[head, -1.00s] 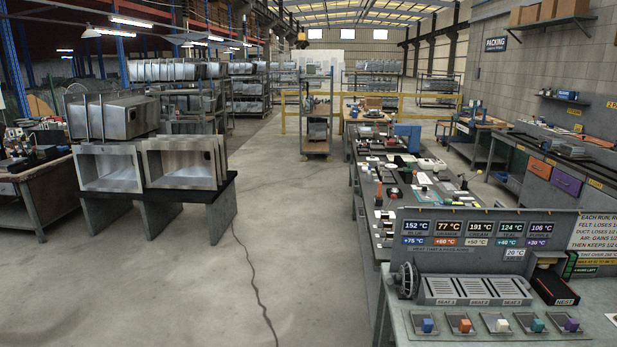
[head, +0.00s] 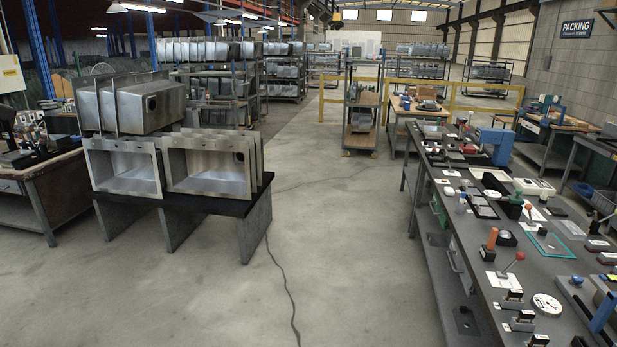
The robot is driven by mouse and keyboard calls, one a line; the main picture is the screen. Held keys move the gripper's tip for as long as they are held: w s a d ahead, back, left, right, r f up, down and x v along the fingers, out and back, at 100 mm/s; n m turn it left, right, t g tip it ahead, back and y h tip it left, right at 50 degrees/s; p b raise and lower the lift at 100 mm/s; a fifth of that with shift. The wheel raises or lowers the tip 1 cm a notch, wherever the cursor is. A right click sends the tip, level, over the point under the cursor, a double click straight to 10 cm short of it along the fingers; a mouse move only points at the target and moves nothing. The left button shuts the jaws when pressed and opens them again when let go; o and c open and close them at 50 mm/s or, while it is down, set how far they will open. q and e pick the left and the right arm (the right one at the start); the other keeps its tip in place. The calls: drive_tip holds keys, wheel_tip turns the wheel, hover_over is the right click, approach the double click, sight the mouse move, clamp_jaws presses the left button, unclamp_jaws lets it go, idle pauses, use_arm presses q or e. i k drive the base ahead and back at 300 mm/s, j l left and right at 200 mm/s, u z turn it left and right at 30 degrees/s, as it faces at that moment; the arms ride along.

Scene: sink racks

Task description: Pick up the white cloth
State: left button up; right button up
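I cannot make out a white cloth in the head view. Small flat white pieces lie on the long dark workbench (head: 478,268) at the right, but they look like cards or plates under tools. Neither of my grippers is in the picture.
Steel sinks (head: 205,165) stand on a low black-topped stand (head: 185,205) at the left. A workbench (head: 40,190) is at the far left. A wheeled cart (head: 360,110) stands at the back middle, before a yellow rail (head: 455,108).

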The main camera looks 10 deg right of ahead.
sight(449, 192)
drive_tip(key=i+l+z, duration=0.2)
drive_tip(key=i, duration=0.7)
drive_tip(key=i+z, duration=0.25)
drive_tip(key=i, duration=0.6)
drive_tip(key=i+j+z, duration=0.2)
drive_tip(key=i, duration=0.7)
drive_tip(key=i+z, duration=0.15)
drive_tip(key=i, duration=0.4)
drive_tip(key=i+j+z, duration=0.15)
drive_tip(key=i, duration=0.35)
drive_tip(key=i+j+z, duration=0.15)
drive_tip(key=i, duration=0.4)
drive_tip(key=i+j+z, duration=0.15)
drive_tip(key=i, duration=0.35)
